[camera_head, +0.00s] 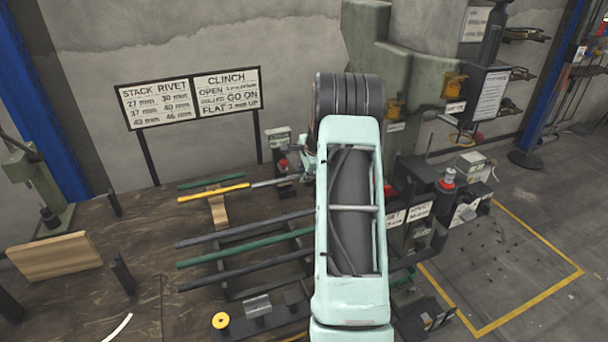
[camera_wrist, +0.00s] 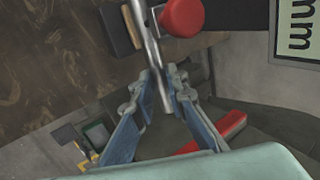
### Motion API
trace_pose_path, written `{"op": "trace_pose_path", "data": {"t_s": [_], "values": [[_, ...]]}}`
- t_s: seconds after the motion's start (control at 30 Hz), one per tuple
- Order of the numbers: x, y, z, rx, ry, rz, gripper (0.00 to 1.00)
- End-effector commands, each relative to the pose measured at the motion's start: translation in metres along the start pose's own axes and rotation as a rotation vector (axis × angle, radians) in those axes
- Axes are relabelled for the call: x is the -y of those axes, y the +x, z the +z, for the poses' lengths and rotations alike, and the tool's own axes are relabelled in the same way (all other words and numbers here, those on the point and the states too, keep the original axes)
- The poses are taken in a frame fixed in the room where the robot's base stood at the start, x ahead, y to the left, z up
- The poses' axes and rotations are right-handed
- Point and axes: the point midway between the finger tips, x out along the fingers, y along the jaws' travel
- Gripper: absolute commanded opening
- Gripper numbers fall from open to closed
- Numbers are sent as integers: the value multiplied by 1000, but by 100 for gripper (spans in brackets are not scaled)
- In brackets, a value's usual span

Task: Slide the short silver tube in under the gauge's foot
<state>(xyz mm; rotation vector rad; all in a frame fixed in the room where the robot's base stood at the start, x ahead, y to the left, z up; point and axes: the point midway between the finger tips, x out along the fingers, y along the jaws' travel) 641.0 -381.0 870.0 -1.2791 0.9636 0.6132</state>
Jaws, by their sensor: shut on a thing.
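The silver tube (camera_wrist: 150,50) is held between the blue fingers of my gripper (camera_wrist: 168,98) in the wrist view and runs toward the top edge. In the head view a thin silver length (camera_head: 275,182) reaches left from my gripper (camera_head: 306,168), which is largely hidden by my arm. A small grey unit with a pale label (camera_head: 278,135), apparently the gauge, stands just behind. A pale plate marked "mm" (camera_wrist: 297,30) is at the wrist view's top right. A red round part (camera_wrist: 182,17) is right beside the tube. The gauge's foot cannot be made out clearly.
A yellow bar (camera_head: 213,193) lies left of the silver length. Dark and green bars (camera_head: 245,240) lie on a rack in front. A yellow spool (camera_head: 221,321) and a wooden board (camera_head: 56,257) are on the bench. A press (camera_head: 425,60) stands at the right.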

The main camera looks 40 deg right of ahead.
Motion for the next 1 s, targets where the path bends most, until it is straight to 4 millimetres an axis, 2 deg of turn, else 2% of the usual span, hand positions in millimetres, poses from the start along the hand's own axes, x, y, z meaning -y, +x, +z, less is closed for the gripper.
{"op": "trace_pose_path", "data": {"t_s": [0.57, 0.6, 0.73, 1.0], "values": [[-4, 6, 0, 0, 0, 0, 0], [-3, 5, 0, 0, 0, -1, 17], [-3, 5, 0, 0, 0, 0, 32], [-4, 5, 0, 0, -1, 1, 33]]}}
